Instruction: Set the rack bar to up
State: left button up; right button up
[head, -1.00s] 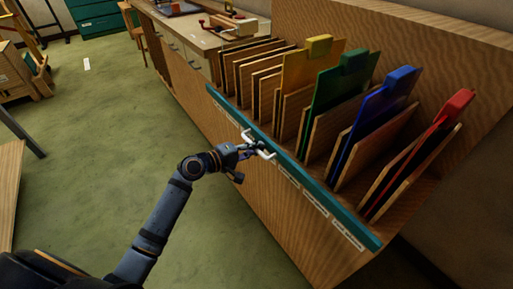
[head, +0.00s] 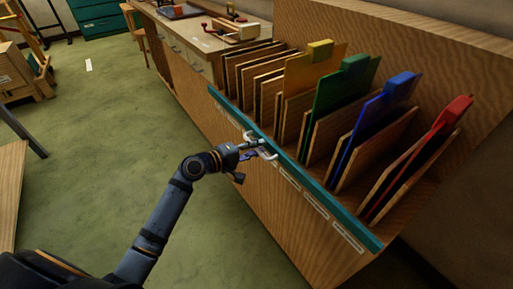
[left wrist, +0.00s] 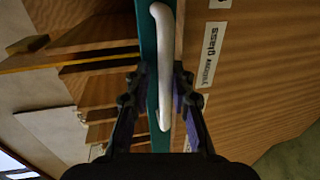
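The rack bar (head: 335,214) is a long teal rail along the front edge of the wooden rack, low in front of the standing sheets. A pale curved handle (left wrist: 162,40) is on the bar. My left gripper (head: 261,150) is at this handle, partly covering it in the head view. In the left wrist view my left gripper (left wrist: 159,75) has one finger on each side of the handle and teal bar (left wrist: 148,45). The fingers are apart, with small gaps beside the handle. My right gripper is not in view.
Yellow (head: 305,75), green (head: 332,100), blue (head: 375,112) and red (head: 435,135) tabbed sheets stand in the rack among wooden dividers. White labels (head: 317,208) are on the rack front below the bar. A workbench (head: 205,42) stands behind.

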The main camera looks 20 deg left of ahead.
aim_at(256, 149)
pick_arm(q)
jog(key=v, duration=0.6)
jog(key=shift+f, duration=0.15)
jog(key=shift+v, duration=0.8)
